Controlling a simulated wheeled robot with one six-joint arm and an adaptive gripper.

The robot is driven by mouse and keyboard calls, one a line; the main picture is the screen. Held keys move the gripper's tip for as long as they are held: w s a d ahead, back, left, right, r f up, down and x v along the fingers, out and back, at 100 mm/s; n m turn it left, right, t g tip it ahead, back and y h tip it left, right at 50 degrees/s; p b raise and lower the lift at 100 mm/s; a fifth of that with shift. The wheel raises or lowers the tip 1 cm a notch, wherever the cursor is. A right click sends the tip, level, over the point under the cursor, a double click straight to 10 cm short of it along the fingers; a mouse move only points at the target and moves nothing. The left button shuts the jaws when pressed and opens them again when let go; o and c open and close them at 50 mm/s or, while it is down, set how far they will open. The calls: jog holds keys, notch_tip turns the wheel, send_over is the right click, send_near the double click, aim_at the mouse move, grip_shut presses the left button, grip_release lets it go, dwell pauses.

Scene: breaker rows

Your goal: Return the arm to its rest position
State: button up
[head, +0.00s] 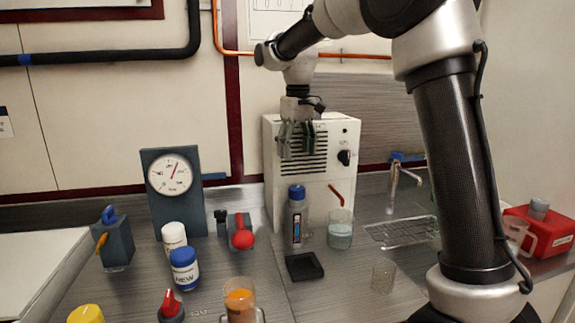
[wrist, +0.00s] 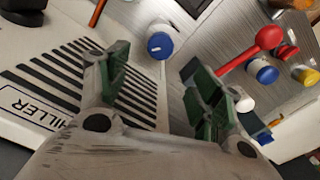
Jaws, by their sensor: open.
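My gripper (head: 297,140) hangs pointing down in front of the white chiller box (head: 336,179), at the height of its vent slots. Its two fingers are apart with nothing between them. In the wrist view, the green-padded fingers of my gripper (wrist: 157,85) are spread, with the chiller's slotted face and the counter behind them. My arm rises from the right side of the head view and bends over to the left above the chiller. Whether the gripper touches the chiller face cannot be told.
A gauge (head: 171,177), a red-knobbed lever (head: 242,236) and several jars stand left. A tap (head: 400,178) and red box (head: 545,229) are right.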

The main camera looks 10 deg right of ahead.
jog(key=f, duration=0.1)
jog(key=s+f, duration=0.1)
jog(key=shift+d+f, duration=0.1)
jog(key=shift+f, duration=0.3)
jog(key=s+d+m+t, duration=0.1)
jog(key=s+d, duration=0.4)
jog(key=s, duration=0.5)
jog(key=s+d+f+m+t, duration=0.1)
jog(key=s+d, duration=0.3)
jog(key=s, duration=0.6)
jog(key=s+d+m+t, duration=0.2)
jog(key=s+d, duration=0.3)
jog(key=s, duration=0.6)
jog(key=shift+d+f, duration=0.15)
jog(key=shift+d, duration=0.2)
jog(key=shift+s, duration=0.1)
